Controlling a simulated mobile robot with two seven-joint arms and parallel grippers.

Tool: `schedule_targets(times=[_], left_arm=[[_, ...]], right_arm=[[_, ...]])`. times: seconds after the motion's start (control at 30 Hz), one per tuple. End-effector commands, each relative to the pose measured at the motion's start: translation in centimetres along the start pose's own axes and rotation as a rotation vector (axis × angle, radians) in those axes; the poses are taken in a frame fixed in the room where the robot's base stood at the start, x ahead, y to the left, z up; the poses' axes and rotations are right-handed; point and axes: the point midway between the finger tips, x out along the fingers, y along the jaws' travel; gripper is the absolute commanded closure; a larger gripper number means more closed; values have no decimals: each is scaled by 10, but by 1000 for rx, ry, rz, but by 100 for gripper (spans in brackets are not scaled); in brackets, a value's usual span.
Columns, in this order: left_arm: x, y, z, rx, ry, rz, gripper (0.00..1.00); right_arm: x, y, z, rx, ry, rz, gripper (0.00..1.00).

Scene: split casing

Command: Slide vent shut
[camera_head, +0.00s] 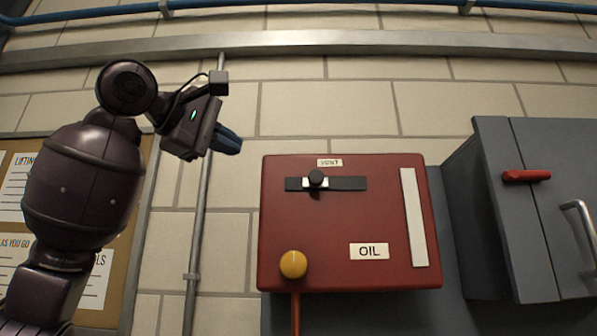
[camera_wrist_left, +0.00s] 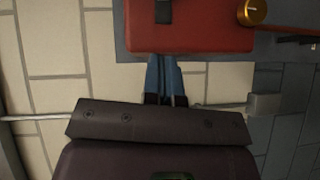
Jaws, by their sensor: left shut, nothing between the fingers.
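The vent is a dark horizontal slot (camera_head: 347,184) under a "VENT" label on the front of a red box (camera_head: 330,225). Its black knob (camera_head: 317,177) sits left of the slot's middle, with a white patch showing around it. My left gripper (camera_head: 232,144) is up and left of the box, apart from the knob, with its blue fingers shut and empty. In the left wrist view the blue fingers (camera_wrist_left: 167,66) point at the edge of the red box (camera_wrist_left: 200,35). My right gripper is out of view.
A yellow knob (camera_head: 293,264) and an "OIL" label (camera_head: 369,251) are lower on the box. A grey cabinet (camera_head: 483,215) with a red handle (camera_head: 526,176) stands at the right. A thin vertical pipe (camera_head: 199,220) runs down the tiled wall between arm and box.

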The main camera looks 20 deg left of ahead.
Motion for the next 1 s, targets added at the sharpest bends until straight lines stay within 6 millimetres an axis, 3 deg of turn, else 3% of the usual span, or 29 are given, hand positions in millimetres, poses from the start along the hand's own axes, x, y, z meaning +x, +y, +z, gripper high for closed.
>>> schedule_targets(times=[0.37,0.9,1.0], left_arm=[[11,0,0,0,-2,-3,100],[101,1,0,-1,-1,-2,100],[112,1,11,3,-1,-1,100]], right_arm=[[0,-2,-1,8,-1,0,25],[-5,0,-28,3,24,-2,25],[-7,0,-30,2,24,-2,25]])
